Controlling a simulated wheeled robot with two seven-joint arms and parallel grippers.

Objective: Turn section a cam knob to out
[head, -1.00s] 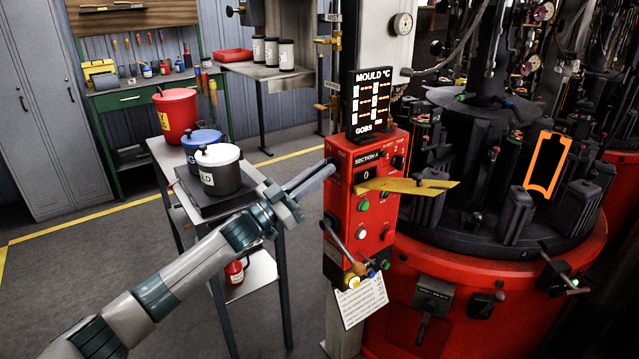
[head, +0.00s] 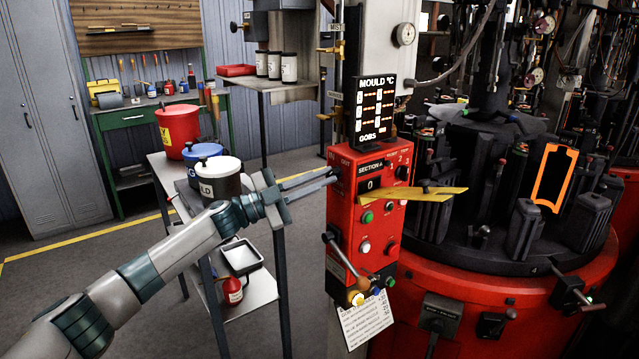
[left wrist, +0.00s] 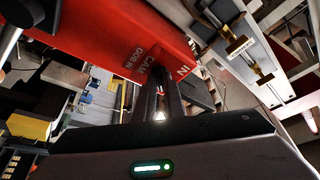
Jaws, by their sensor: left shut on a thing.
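The red section A control box (head: 385,225) stands on a post in the middle of the head view, with a display reading 0. IN and OUT are lettered near its upper left edge. My left gripper (head: 334,175) reaches it from the left, with its fingertips at that upper left edge. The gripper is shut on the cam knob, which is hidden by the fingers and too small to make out. In the left wrist view the fingers (left wrist: 162,85) meet the red box face (left wrist: 120,35) beside the lettering CAM, GOB and IN. My right gripper is not in view.
A mould temperature display (head: 376,110) stands on the box. A yellow plate (head: 425,194) crosses its front, and a lever (head: 345,258) sits below. The red rotary machine (head: 490,310) fills the right. A cart with a white pot (head: 218,180) stands behind my left arm.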

